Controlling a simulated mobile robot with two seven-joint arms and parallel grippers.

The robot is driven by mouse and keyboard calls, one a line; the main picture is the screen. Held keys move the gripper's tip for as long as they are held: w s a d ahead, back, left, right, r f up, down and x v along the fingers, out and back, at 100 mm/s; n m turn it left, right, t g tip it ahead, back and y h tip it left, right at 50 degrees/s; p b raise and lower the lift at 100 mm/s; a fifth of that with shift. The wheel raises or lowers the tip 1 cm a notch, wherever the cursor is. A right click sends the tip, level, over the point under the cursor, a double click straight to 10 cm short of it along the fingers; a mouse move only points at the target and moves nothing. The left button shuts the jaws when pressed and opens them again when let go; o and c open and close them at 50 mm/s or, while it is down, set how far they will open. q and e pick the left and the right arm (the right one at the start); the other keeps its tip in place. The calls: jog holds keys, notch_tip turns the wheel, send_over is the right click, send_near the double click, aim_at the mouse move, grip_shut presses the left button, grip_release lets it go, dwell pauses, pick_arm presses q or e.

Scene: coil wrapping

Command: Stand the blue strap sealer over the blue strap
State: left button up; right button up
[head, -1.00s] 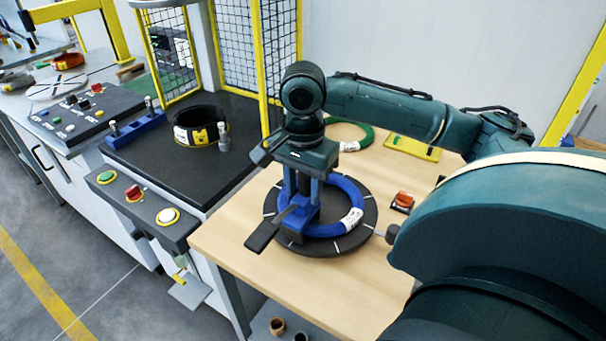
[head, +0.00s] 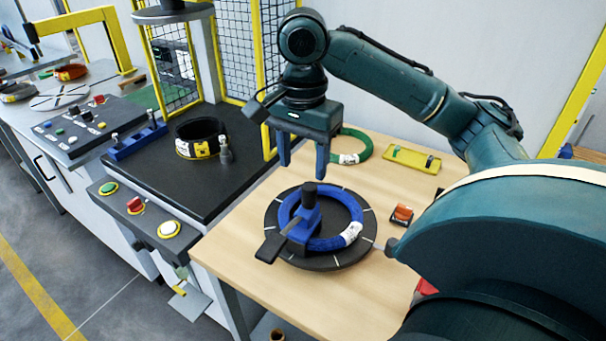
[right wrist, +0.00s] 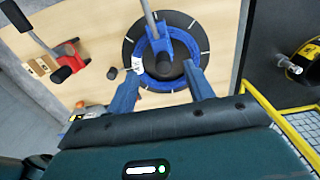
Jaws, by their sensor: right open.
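The blue strap sealer (head: 304,224) has a blue body, a dark knob on top and a lever with a black end reaching to the lower left. It stands upright at the near-left part of the blue coil (head: 345,197); the strap itself cannot be told apart from the coil and sealer. The coil lies on a dark round turntable (head: 367,222). My right gripper (head: 303,166) is open and empty above the sealer, apart from it. The right wrist view shows the sealer (right wrist: 160,46) beyond the open fingers (right wrist: 162,72). My left gripper is not in view.
A green coil (head: 352,140) and a yellow tray (head: 411,160) lie at the table's back. An orange-and-black item (head: 402,214) sits right of the turntable. A black coil (head: 199,137) rests on the dark bench at left, by a yellow-framed mesh guard (head: 238,60).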

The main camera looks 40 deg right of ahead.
jog(key=shift+r+p, duration=0.5)
jog(key=shift+r, duration=1.2)
